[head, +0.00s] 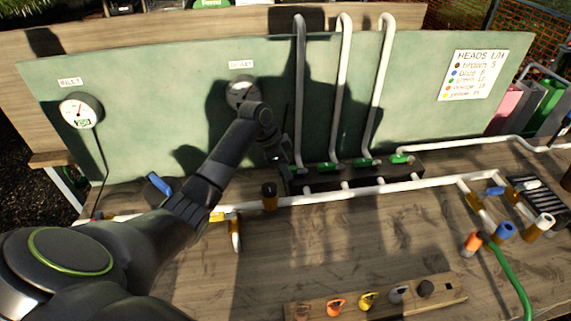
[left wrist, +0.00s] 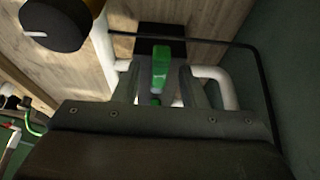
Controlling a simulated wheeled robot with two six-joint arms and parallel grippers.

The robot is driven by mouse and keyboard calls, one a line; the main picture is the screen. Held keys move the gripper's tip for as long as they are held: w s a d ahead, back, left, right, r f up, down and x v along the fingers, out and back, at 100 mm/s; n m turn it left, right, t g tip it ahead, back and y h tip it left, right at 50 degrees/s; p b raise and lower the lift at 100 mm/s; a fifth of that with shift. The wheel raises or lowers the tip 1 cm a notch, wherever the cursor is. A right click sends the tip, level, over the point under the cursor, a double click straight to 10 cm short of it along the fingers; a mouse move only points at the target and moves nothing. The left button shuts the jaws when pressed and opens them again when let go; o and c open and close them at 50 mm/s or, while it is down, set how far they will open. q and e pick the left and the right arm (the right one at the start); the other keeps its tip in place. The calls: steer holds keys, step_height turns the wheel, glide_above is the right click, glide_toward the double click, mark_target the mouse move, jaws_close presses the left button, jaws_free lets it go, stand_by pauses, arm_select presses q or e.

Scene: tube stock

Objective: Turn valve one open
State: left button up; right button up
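In the left wrist view, a green handle (left wrist: 160,68) shows ahead, between the two spread fingers of the gripper (left wrist: 158,92). The fingers look apart; I cannot tell whether they touch the handle. No number on the valves is readable. My right gripper is not in view.
The inlet gauge (head: 80,111) and outlet gauge (head: 242,93) are on the green panel (head: 150,135) behind. A black-capped post (head: 269,190) stands close in front of the gripper. Bare bench lies between.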

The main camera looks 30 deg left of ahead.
arm_select(q)
steer(key=c, duration=0.7)
jaws_close()
